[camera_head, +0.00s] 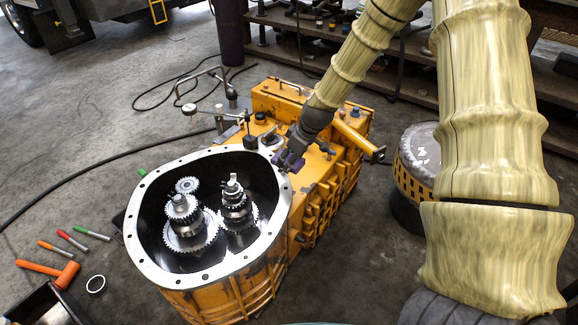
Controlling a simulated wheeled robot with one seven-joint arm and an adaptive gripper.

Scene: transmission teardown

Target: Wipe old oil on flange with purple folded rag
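The flange (135,243) is the pale metal ring with bolt holes around the open mouth of the orange transmission housing (215,297). My gripper (288,160) is at the flange's upper right edge, pointing down and left. A small dark purple piece, the folded rag (289,163), shows at its fingertips, and the gripper looks shut on it. The rag is at or just above the rim; I cannot tell whether it touches. Old oil on the flange is too small to make out.
Gears on shafts (183,220) stand inside the open housing. An orange hammer (55,272), several markers (72,241) and a small ring (96,284) lie on the floor at left. A yellow perforated drum (418,170) stands at right. Shelving (300,35) is behind.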

